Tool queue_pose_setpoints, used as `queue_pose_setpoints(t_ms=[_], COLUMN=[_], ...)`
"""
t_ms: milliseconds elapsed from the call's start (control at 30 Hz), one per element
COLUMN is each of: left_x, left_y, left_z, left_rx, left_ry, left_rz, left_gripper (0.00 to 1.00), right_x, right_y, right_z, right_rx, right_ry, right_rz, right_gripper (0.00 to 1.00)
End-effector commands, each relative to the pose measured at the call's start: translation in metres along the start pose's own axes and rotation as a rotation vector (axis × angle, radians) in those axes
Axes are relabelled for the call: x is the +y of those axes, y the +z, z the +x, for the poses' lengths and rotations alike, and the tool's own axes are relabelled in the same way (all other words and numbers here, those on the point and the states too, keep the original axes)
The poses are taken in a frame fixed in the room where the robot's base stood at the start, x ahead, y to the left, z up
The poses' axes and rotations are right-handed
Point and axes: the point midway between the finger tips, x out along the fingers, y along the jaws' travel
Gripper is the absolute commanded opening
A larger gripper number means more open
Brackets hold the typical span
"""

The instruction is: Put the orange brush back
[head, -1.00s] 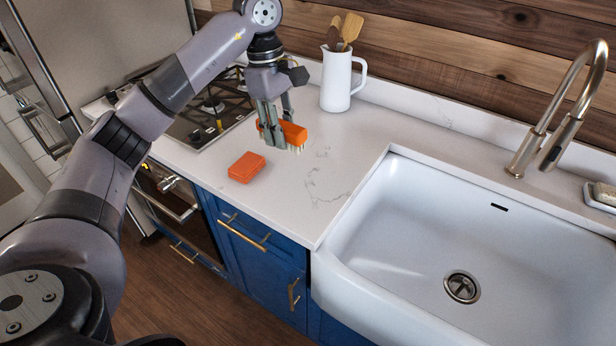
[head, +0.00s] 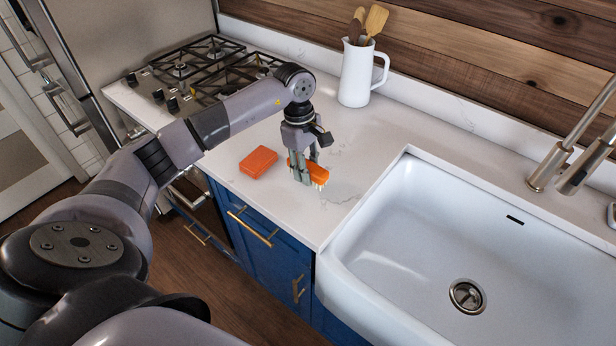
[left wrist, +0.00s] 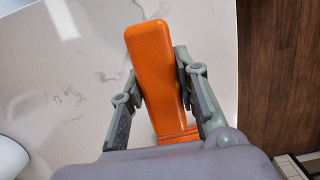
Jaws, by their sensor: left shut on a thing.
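The orange brush (head: 319,174) has an orange back and pale bristles facing down. My left gripper (head: 302,172) is shut on it, with fingers pointing down, low over the white counter left of the sink. I cannot tell whether the bristles touch the counter. In the left wrist view the brush (left wrist: 155,65) lies between the two fingers, its long orange back showing. A flat orange block (head: 258,161) lies on the counter just left of the gripper. An orange patch low in the wrist view is partly hidden by the gripper body. My right gripper is not in view.
The white sink (head: 440,235) is to the right, with a metal faucet (head: 570,155) behind it. A white jug (head: 357,75) with wooden utensils stands at the back. A gas stove (head: 205,68) is at the left. Counter between block and jug is clear.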

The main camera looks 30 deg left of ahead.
Motion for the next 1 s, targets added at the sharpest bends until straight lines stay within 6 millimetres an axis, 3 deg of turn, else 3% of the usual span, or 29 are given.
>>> queue_pose_setpoints(t_ms=[167, 467, 833, 867, 1000], left_x=[0.000, 0.000, 0.001, 0.001, 0.001], left_y=[-0.002, -0.007, -0.008, -0.008, -0.008], left_z=[0.011, 0.049, 0.055, 0.054, 0.053], left_rx=[-0.001, -0.002, 0.000, 0.000, -0.001], left_ry=[0.000, 0.000, 0.002, 0.002, 0.001], left_rz=[0.000, -0.001, 0.000, 0.000, 0.000], left_gripper=[0.03, 0.03, 0.03, 0.29, 0.39], right_x=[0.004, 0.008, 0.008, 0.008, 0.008], right_y=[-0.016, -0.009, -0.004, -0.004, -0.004], right_z=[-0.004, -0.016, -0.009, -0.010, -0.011], right_rx=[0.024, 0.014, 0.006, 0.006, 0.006], right_ry=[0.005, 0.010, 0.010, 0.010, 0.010], right_rz=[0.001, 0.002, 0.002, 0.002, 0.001], right_gripper=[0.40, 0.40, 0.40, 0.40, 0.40])
